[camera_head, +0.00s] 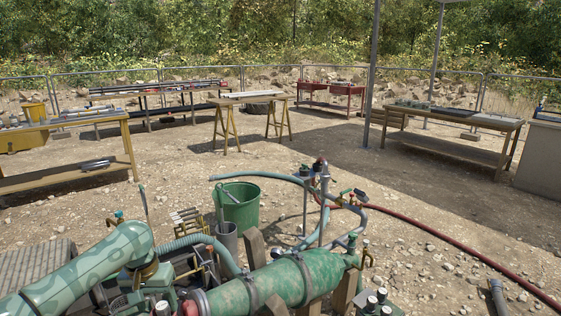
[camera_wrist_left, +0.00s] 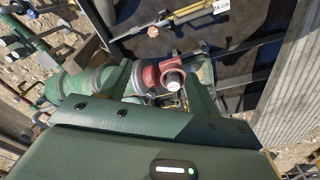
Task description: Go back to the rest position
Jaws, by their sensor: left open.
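My left arm comes in from the lower left of the head view, pale green, and bends down at its wrist. My left gripper (camera_head: 150,292) is low in the head view, at the left end of a green pump cylinder (camera_head: 285,280), and is partly hidden among machine parts. In the left wrist view its dark green jaws stand apart with nothing held. Beyond them is a red fitting (camera_wrist_left: 148,76) with a pale round cap, on the green pipework (camera_wrist_left: 98,80). I cannot tell whether the jaws touch it. My right gripper is not in view.
A green bucket (camera_head: 238,212) stands behind the pump. Blue-grey hoses and a long red hose (camera_head: 440,240) run across stony ground. Workbenches (camera_head: 450,118) stand farther back, with open ground between. The left wrist view shows a dark board with tools (camera_wrist_left: 220,45) and a corrugated panel (camera_wrist_left: 296,80).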

